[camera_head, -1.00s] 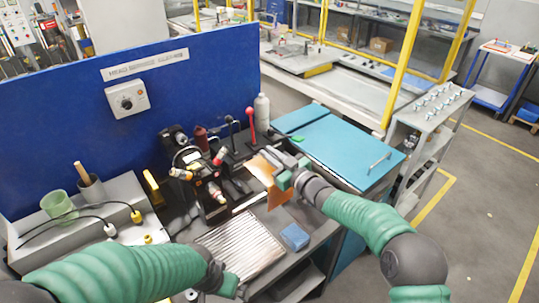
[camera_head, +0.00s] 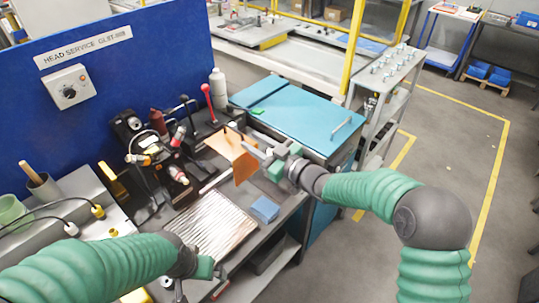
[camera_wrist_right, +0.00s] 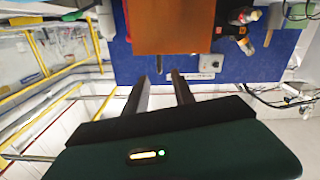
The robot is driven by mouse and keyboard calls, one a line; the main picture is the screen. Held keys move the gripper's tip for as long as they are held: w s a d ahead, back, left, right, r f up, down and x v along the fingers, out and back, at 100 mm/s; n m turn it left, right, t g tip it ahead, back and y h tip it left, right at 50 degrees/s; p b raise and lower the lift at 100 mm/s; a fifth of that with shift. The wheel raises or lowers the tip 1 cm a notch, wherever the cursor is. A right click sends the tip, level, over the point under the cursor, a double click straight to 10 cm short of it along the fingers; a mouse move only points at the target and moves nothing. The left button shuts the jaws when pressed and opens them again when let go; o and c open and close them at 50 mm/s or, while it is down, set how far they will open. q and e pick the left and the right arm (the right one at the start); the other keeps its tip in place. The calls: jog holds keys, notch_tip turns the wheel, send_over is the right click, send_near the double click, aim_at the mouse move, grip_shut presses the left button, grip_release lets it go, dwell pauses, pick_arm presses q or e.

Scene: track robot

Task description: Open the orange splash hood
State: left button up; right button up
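The orange splash hood (camera_head: 238,160) sits over the machine on the bench, a bent panel with a top and a front flap. In the right wrist view its flat orange face (camera_wrist_right: 172,25) is just beyond the fingertips. My right gripper (camera_head: 256,149) is at the hood's right side, its fingers pointing left toward it. The wrist view shows the two fingers (camera_wrist_right: 166,78) apart with nothing between them. Contact with the hood cannot be told. My left gripper (camera_head: 208,270) is low over the bench's front edge; its fingers are too unclear to read.
A ribbed metal tray (camera_head: 212,225) and a blue block (camera_head: 265,209) lie in front of the hood. A red-knobbed lever (camera_head: 207,95) and a white bottle (camera_head: 218,85) stand behind. A teal cabinet (camera_head: 295,118) is right; a blue panel (camera_head: 130,70) backs the bench.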

jog(key=v, duration=0.6)
jog(key=shift+s+b, duration=0.15)
jog(key=shift+b, duration=0.2)
jog(key=shift+d, duration=0.15)
jog(key=s+d+f+m+g+h, duration=0.1)
jog(key=s+d+f+m+h, duration=0.25)
jog(key=d+f+h, duration=0.35)
jog(key=s+d+f+m+h, duration=0.3)
jog(key=d+f+m+h, duration=0.15)
jog(key=d, duration=0.55)
jog(key=s+d+f+m+g+h, duration=0.1)
jog(key=s+d+f+m+g, duration=0.1)
jog(key=s, duration=0.8)
jog(key=s+d+f+m+g+h, duration=0.1)
jog(key=s+d+f+m+g, duration=0.1)
jog(key=s, duration=0.9)
jog(key=d+f+g, duration=0.1)
jog(key=d+g, duration=0.1)
jog(key=g, duration=0.1)
jog(key=shift+f+m+h, duration=0.25)
jog(key=shift+m+h, duration=0.05)
jog(key=shift+h, duration=0.05)
